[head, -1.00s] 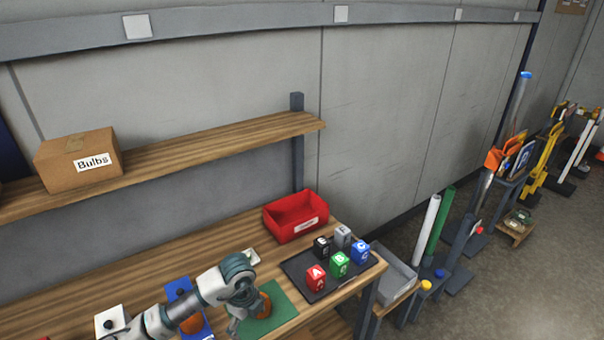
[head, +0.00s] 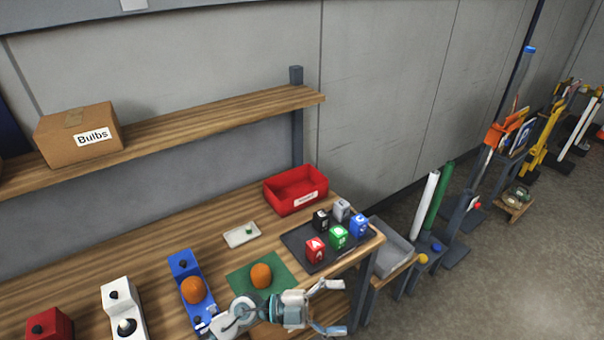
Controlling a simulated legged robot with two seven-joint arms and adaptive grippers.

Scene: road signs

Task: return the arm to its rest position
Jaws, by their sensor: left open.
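My left arm comes in at the bottom of the head view. Its gripper (head: 334,308) is open and empty, with its fingers spread and pointing right. It is at the front edge of the wooden bench (head: 150,250), in front of the green mat (head: 240,286). An orange ball-like piece (head: 261,275) sits on the mat, behind my wrist and apart from the fingers. My right gripper is not in view.
A black tray (head: 291,240) holds several lettered blocks, and a red bin (head: 296,190) stands behind it. Blue (head: 184,263), white (head: 118,294) and red (head: 48,328) units stand at left. A shelf (head: 200,116) bearing a Bulbs box (head: 79,142) overhangs the back.

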